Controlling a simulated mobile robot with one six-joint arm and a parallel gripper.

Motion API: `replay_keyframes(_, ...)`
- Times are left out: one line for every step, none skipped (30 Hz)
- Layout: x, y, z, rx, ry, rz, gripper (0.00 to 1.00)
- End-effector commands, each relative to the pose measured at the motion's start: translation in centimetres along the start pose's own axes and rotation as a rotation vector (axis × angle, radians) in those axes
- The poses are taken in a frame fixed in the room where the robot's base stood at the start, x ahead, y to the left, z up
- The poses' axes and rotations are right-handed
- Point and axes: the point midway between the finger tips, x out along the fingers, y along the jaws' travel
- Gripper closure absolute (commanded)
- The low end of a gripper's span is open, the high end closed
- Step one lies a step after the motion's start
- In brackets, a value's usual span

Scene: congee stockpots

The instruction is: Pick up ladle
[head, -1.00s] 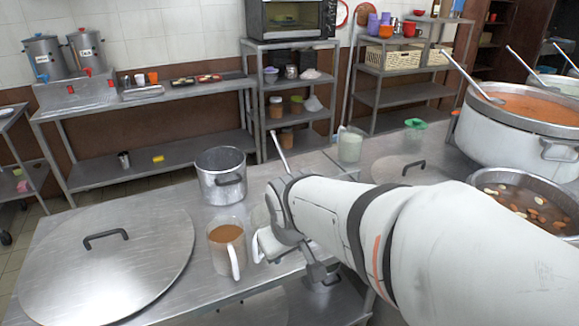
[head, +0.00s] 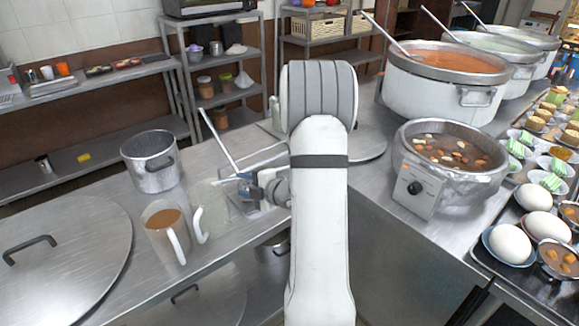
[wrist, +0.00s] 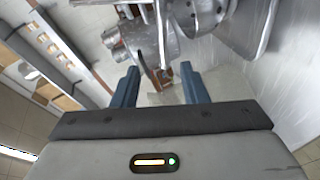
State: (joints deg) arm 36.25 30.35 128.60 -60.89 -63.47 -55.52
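A thin metal ladle handle (head: 217,140) slants up on the steel counter, just behind my gripper (head: 243,184) in the head view. Its lower end is hidden behind the gripper, so I cannot tell what it rests in. In the wrist view my gripper (wrist: 160,88) has its two blue fingers spread apart. A small metal and brown piece shows between and beyond them; I cannot tell whether it is part of the ladle. Other ladles (head: 385,33) lean in the big pots at the upper right.
A clear mug (head: 208,212) and a mug of brown drink (head: 164,228) stand left of my gripper. A steel pot (head: 151,163) is behind them. A round lid (head: 75,250) lies at left. A cooker with brown soup (head: 452,165) stands at right.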

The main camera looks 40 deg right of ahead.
Motion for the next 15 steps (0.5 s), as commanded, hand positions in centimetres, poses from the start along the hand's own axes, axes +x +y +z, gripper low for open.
replay_keyframes(0.5, 0.0, 0.0, -0.002, 0.006, 0.002, 0.60)
replay_keyframes(0.8, 0.0, -0.1, -0.004, 0.008, 0.003, 0.60)
replay_keyframes(1.3, 0.0, -0.1, -0.004, 0.009, 0.003, 0.60)
replay_keyframes(1.6, 0.0, -0.1, -0.004, 0.008, 0.002, 0.60)
replay_keyframes(2.0, -0.1, -0.1, -0.003, 0.008, 0.002, 0.60)
replay_keyframes(2.4, -0.1, -0.1, -0.003, 0.007, 0.002, 0.60)
replay_keyframes(2.7, -0.1, -0.1, -0.003, 0.007, 0.002, 0.60)
replay_keyframes(3.0, -0.1, -0.1, -0.003, 0.007, 0.002, 0.60)
replay_keyframes(3.5, -0.3, -0.1, -0.002, 0.006, 0.001, 0.60)
replay_keyframes(4.0, -0.3, 0.0, -0.001, 0.006, 0.001, 0.60)
replay_keyframes(4.4, -0.4, 0.0, -0.001, 0.006, 0.001, 0.60)
replay_keyframes(5.0, -0.5, 0.0, -0.001, 0.006, 0.000, 0.60)
replay_keyframes(5.4, -0.6, 0.1, -0.001, 0.006, 0.000, 0.60)
replay_keyframes(5.9, -0.6, 0.1, -0.002, 0.005, 0.001, 0.60)
replay_keyframes(6.4, -0.6, 0.1, -0.002, 0.005, 0.001, 0.60)
